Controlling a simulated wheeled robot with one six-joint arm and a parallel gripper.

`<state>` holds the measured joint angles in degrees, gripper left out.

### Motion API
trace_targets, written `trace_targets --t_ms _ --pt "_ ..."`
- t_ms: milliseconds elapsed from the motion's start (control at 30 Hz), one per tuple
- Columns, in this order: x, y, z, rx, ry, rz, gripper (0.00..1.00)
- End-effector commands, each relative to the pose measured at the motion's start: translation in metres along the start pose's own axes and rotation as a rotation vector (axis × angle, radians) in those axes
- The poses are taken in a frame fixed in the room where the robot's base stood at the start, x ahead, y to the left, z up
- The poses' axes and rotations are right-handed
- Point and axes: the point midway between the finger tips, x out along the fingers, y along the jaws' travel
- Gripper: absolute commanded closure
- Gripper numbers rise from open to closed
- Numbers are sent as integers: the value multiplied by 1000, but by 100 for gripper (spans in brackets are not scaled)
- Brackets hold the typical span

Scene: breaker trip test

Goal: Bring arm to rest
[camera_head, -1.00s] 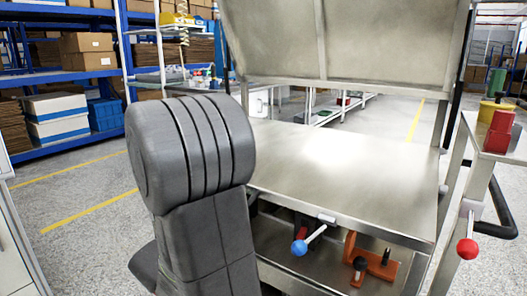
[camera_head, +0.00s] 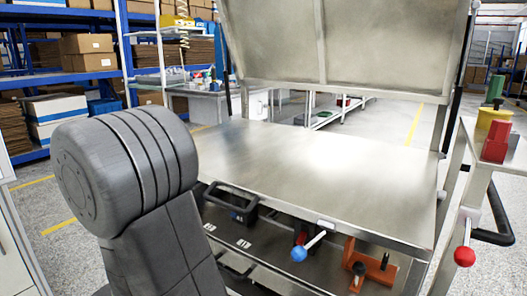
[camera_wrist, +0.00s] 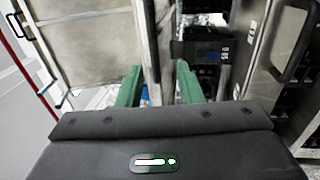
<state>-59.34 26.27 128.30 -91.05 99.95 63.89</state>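My arm's thick grey joint and link (camera_head: 140,190) stand at the left front of the head view, before a steel workbench (camera_head: 290,180). My gripper is outside the head view. In the wrist view, my gripper (camera_wrist: 158,78) has two green fingers set well apart, with nothing clearly held between them. A pale upright post or panel edge (camera_wrist: 148,40) shows beyond the fingers, as does a dark box-like device (camera_wrist: 207,54) to the right. I cannot tell the exact distance to them.
A metal panel (camera_wrist: 90,45) is at left and a handled door (camera_wrist: 275,50) at right in the wrist view. In the head view, a blue-knobbed lever (camera_head: 299,254), a red-knobbed lever (camera_head: 465,256) and a black handle (camera_head: 229,202) are near the bench front.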

Motion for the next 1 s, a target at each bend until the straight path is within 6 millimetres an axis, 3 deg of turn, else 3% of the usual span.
trace_targets --t_ms 300,1000 --pt "-31 0 0 -1 5 0 67" --pt "44 -1 1 2 -5 0 67"
